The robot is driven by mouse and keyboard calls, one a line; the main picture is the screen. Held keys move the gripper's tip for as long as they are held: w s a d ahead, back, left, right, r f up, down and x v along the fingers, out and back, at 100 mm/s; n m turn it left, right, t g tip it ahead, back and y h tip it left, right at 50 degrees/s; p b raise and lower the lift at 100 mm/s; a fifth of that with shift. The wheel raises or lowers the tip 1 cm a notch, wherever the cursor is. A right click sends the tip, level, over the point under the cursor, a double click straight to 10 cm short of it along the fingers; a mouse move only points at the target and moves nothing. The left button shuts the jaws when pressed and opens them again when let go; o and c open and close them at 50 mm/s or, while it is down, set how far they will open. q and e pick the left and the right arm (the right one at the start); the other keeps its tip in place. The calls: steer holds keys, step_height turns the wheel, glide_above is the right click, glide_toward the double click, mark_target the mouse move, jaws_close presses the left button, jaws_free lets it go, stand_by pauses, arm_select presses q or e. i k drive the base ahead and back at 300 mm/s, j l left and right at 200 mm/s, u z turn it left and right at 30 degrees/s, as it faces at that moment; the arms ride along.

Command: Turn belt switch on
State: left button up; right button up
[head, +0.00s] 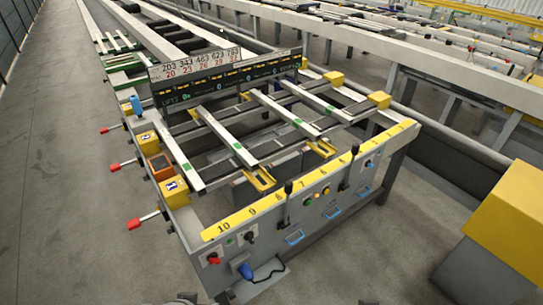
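The front panel (290,221) of the runout table carries several controls under a yellow numbered strip (312,181). A green button (307,201) and a yellow button (317,196) sit side by side near the middle. Two black upright levers stand at the panel, one at the middle (288,188) and one further right (345,170). Labels are too small to read, so I cannot tell which control is the belt switch or its position. Neither gripper shows clearly.
Levers with red grips, one (134,223) nearest, stick out from the table's left side. A blue plug (246,271) with a cable hangs low at the front. A yellow block (510,215) stands at the right. The grey floor (75,200) at the left is clear.

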mark_target(213, 259)
steer(key=k, duration=0.3)
steer(key=k+u, duration=0.15)
steer(key=u, duration=1.55)
